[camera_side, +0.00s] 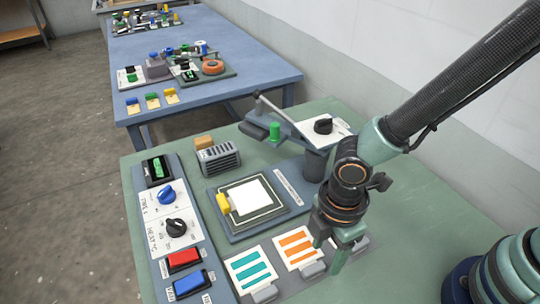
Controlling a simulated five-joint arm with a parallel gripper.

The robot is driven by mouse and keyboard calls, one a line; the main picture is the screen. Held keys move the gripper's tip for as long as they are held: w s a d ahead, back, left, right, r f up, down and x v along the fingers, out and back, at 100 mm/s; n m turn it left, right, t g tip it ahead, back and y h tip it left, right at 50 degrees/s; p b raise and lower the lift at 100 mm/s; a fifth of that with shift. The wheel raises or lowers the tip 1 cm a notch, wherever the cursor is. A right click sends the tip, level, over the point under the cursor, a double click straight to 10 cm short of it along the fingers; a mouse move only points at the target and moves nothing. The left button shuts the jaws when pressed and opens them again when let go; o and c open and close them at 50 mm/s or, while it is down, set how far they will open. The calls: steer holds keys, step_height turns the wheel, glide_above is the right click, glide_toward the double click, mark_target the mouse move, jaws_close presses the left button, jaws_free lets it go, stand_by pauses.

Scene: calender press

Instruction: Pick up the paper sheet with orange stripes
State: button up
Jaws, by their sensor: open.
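My gripper (335,250) is open and empty. It points down just to the right of the orange-striped sheet, and its fingers appear to overlap the sheet's right edge in the picture. I cannot tell the exact gap or height. A second sheet with teal stripes (251,271) lies directly to the left of the orange one.
A press bed (233,233) with a white square and yellow tab lies behind the sheets. A control panel (172,225) with knobs and red and blue buttons stands at left. The swing arm with green handle (274,131) stands behind. The table (400,220) is clear at right.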

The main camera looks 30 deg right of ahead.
mark_target(319, 265)
steer(key=shift+w+a+f, duration=0.1)
steer(key=shift+a+f, duration=0.05)
steer(key=shift+f, duration=0.9)
steer(key=shift+w+a+f, duration=0.1)
steer(key=shift+a+f, duration=0.05)
steer(key=shift+f, duration=0.9)
jaws_close()
